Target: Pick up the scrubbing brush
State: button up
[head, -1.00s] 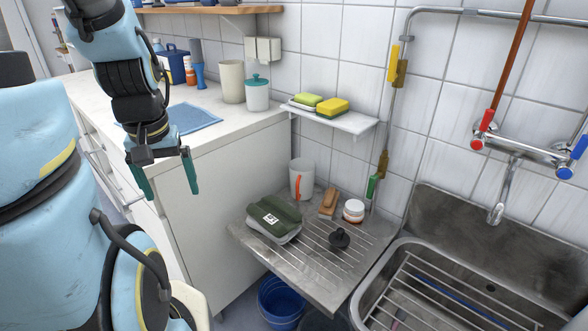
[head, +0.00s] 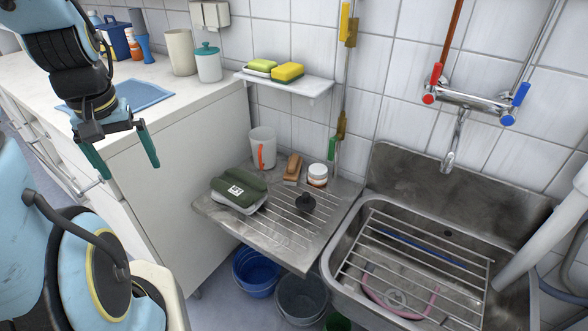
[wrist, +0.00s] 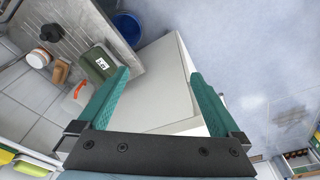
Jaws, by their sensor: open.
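The scrubbing brush (head: 293,168) appears to be the small brown wooden block on the steel drainboard (head: 222,224), between a white mug and a white jar. It also shows in the wrist view (wrist: 61,72), at the upper left. Its bristles cannot be made out. My gripper (head: 130,168) is open and empty, with green fingers pointing down. It is in front of the white cabinet, left of the drainboard and apart from the brush. In the wrist view the open fingers (wrist: 159,76) have only cabinet and floor between them.
A green-lidded container (head: 238,188) lies at the drainboard's near left, with a black plunger-like item (head: 305,202) to its right. The white mug (head: 263,148) and white jar (head: 318,175) flank the brush. A shelf (head: 310,85) with sponges overhangs behind. The sink (head: 375,160) is at right.

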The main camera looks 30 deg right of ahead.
jog(key=w+d+f+m+b, duration=0.2)
jog(key=w+d+f, duration=0.3)
jog(key=w+d, duration=0.55)
jog(key=m+t+h+b, duration=0.2)
jog(key=m+h+b, duration=0.1)
jog(key=m+b, duration=0.1)
send_over(295, 160)
jog(key=s+a, duration=0.2)
notch_tip(295, 160, down, 17)
jog(key=shift+a+r, duration=0.1)
jog(key=x, duration=0.4)
jog(key=shift+f, duration=0.25)
jog(key=shift+p+x, duration=0.9)
jog(key=shift+x, duration=2.15)
jog(key=shift+w+a, duration=0.1)
jog(key=shift+a, duration=0.05)
jog(key=shift+c, duration=0.2)
